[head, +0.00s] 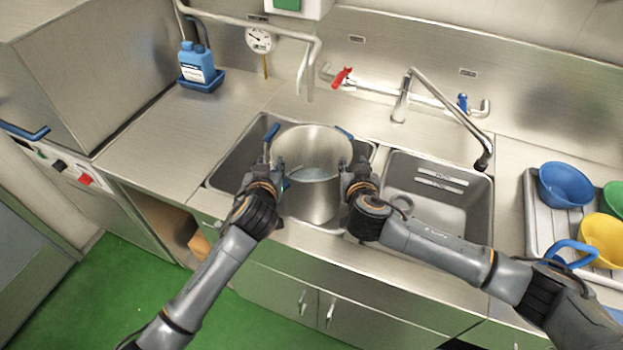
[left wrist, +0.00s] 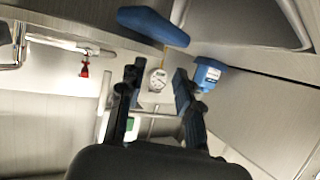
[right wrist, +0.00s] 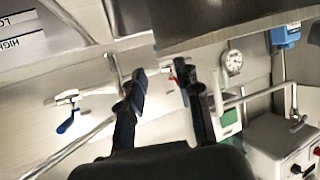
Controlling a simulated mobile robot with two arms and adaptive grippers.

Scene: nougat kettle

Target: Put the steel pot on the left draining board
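The steel pot (head: 312,195) is tall, with two blue handles at its rim, and is over the left sink basin; I cannot tell whether it rests on the bottom. Its inside looks pale blue low down. My left gripper (head: 276,172) is at its left side and my right gripper (head: 350,168) at its right side. In the left wrist view a blue handle (left wrist: 152,25) lies beyond my open fingers (left wrist: 158,75). In the right wrist view the pot's wall (right wrist: 215,15) is beyond my open fingers (right wrist: 160,78). The left draining board (head: 185,128) is flat bare steel.
A blue bottle in a blue holder (head: 200,72) stands at the back of the left board. A steel cabinet (head: 95,70) borders it on the left. The right basin (head: 440,205) has a tap (head: 440,95) over it. A rack with coloured bowls (head: 565,185) is far right.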

